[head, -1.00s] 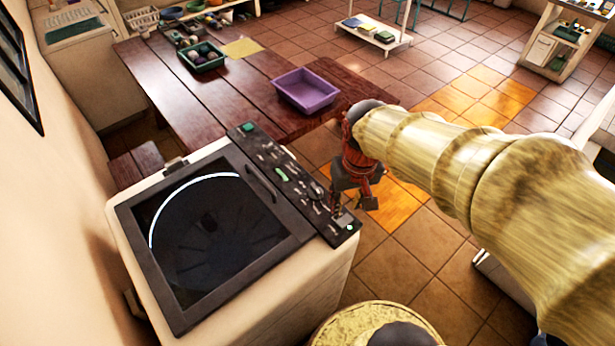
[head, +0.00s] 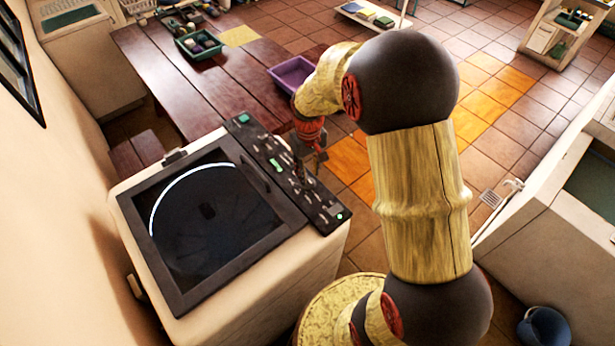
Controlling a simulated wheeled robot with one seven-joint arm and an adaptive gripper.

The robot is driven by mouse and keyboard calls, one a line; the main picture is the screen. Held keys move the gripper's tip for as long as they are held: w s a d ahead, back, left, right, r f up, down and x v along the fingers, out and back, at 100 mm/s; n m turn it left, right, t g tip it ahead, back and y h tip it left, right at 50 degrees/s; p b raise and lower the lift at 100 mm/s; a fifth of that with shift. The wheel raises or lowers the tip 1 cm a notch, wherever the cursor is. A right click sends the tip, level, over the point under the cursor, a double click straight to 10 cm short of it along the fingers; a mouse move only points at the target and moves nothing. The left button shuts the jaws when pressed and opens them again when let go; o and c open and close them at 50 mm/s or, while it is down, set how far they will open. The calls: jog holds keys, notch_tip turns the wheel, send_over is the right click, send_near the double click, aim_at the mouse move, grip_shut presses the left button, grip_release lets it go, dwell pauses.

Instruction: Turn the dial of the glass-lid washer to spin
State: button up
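The glass-lid washer (head: 134,206) stands at the lower left in the head view, its dark glass lid (head: 205,215) shut. Its black control panel (head: 262,150) runs along the right side of the top, with several small knobs and buttons, a green patch at the far end and a green light at the near end. My gripper (head: 312,164) hangs over the right edge of the panel, around its middle. The fingers are small and dark here, and I cannot tell their opening or whether they touch a knob. The dial is not clearly distinguishable; the gripper covers part of the panel.
A wooden table (head: 185,75) behind the washer bears a purple basin (head: 291,74) and a green crate (head: 199,46). A wall is close on the left. A pale sink unit (head: 560,215) stands at the right, with a blue bucket (head: 543,328) below.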

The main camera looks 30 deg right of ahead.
aim_at(308, 181)
jog(key=shift+f, duration=1.5)
jog(key=shift+c, duration=0.8)
grip_shut()
